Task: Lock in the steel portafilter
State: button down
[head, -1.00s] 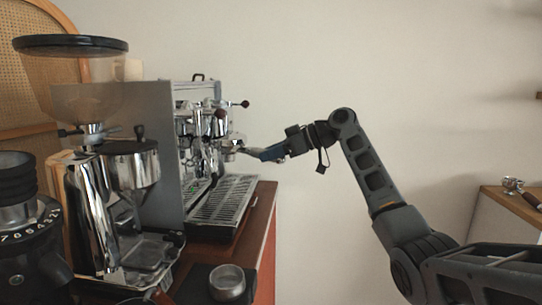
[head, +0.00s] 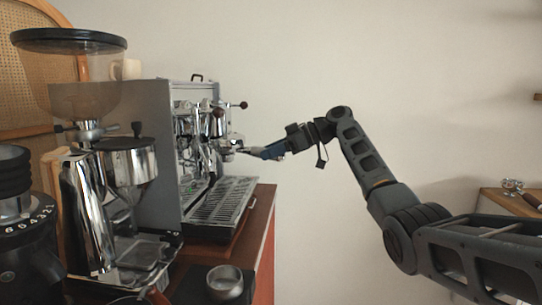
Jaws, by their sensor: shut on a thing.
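The espresso machine (head: 150,118) stands at the left, its chrome front facing right. My gripper (head: 262,152) is at the machine's front, level with the group head (head: 232,139). It is shut on the steel portafilter (head: 241,150), whose head is at or just under the group head. The portafilter's handle is mostly hidden in my gripper. I cannot tell from this view whether the portafilter is seated in the group.
The drip tray (head: 222,205) lies below the group. A grinder with a hopper (head: 70,75) stands at the near left. A metal cup (head: 225,281) sits on a dark mat in front. Another portafilter (head: 524,192) lies on a shelf at the right. Open space lies right of the counter.

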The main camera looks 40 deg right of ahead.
jog(key=shift+d+r, duration=0.1)
jog(key=c, duration=0.6)
grip_release()
jog(key=shift+b+v, duration=0.4)
jog(key=shift+v, duration=3.45)
jog(key=shift+d, duration=0.15)
